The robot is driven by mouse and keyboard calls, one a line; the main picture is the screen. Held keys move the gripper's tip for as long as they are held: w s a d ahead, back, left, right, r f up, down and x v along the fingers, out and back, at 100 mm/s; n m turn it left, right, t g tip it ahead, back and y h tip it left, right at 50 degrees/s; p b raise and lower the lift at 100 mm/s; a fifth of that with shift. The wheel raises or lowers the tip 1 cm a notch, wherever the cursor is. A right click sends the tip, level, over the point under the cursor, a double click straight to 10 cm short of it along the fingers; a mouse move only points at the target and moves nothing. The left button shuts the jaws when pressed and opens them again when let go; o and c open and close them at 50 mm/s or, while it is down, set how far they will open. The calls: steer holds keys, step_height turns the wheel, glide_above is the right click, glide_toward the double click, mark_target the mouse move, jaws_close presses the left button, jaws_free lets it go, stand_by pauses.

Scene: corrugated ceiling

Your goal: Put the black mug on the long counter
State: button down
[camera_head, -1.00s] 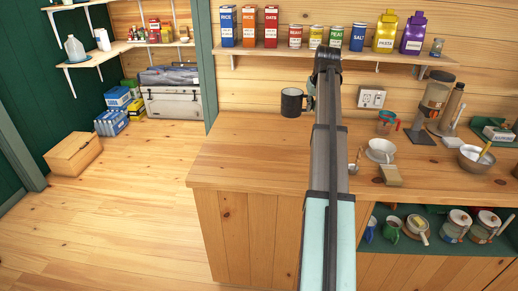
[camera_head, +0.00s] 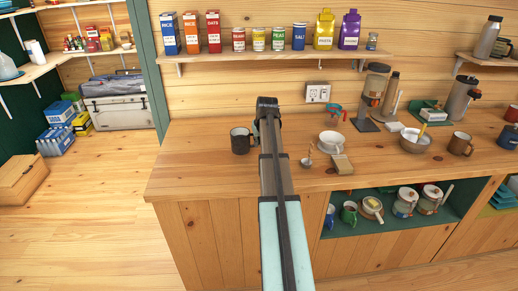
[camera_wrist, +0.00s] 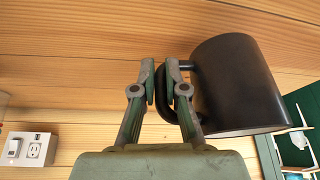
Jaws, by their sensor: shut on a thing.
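The black mug (camera_head: 240,141) shows left of my arm in the head view, in front of the left part of the long counter (camera_head: 190,165). It looks upright; I cannot tell whether its base touches the wood. In the wrist view the mug (camera_wrist: 237,85) fills the right side, its handle towards my gripper (camera_wrist: 164,72). The two fingers are shut on the handle. In the head view my arm hides most of the gripper.
A wall outlet (camera_head: 317,93) is behind. A shelf (camera_head: 205,55) with boxes and cans runs above. The counter's left end is clear.

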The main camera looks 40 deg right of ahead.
steer(key=shift+f+p, duration=0.4)
steer(key=shift+f, duration=1.55)
steer(key=shift+f, duration=0.15)
steer(key=c, duration=1.2)
jaws_free()
steer(key=b+v, duration=0.2)
steer(key=v, duration=1)
steer(key=shift+w+a, duration=0.1)
